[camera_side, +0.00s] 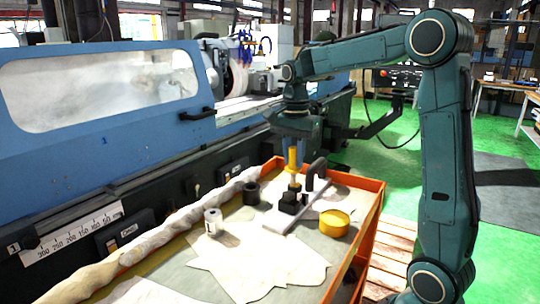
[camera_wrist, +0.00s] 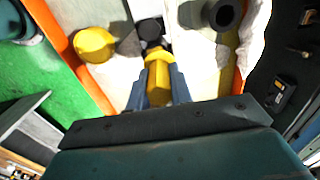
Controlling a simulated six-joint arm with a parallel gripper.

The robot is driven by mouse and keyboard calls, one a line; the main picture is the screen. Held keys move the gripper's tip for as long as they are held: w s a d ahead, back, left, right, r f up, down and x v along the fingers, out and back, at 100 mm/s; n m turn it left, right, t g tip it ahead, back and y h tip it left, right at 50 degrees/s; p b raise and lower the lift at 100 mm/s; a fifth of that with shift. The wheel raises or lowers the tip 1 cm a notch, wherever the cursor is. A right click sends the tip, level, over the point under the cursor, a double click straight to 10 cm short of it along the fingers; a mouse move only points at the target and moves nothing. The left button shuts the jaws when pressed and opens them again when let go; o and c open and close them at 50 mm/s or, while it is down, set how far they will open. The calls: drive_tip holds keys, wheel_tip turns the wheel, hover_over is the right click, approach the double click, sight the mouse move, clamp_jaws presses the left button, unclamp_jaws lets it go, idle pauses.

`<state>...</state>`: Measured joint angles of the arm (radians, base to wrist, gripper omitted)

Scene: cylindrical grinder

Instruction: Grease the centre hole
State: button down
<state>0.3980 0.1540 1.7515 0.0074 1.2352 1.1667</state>
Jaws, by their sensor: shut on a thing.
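My gripper (camera_side: 293,142) points down over the orange-rimmed bench and is shut on a yellow handle (camera_side: 292,158). In the wrist view the yellow handle (camera_wrist: 158,82) sits between the two blue-grey fingers of my gripper (camera_wrist: 158,88). I cannot make out a centre hole.
A black ring (camera_side: 251,193) and a pale cylinder (camera_side: 213,222) stand to the left, near a rolled cloth (camera_side: 160,233). Crumpled paper (camera_side: 258,265) lies in front. The blue grinder (camera_side: 110,150) stands behind.

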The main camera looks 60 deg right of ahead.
drive_tip(key=shift+s+d, duration=0.1)
drive_tip(key=shift+s, duration=0.5)
drive_tip(key=shift+w, duration=0.25)
idle(0.3)
drive_tip(key=shift+w, duration=0.3)
drive_tip(key=shift+f, duration=0.1)
drive_tip(key=shift+s, duration=0.3)
idle(0.5)
drive_tip(key=shift+r, duration=3.15)
drive_tip(key=shift+w, duration=0.15)
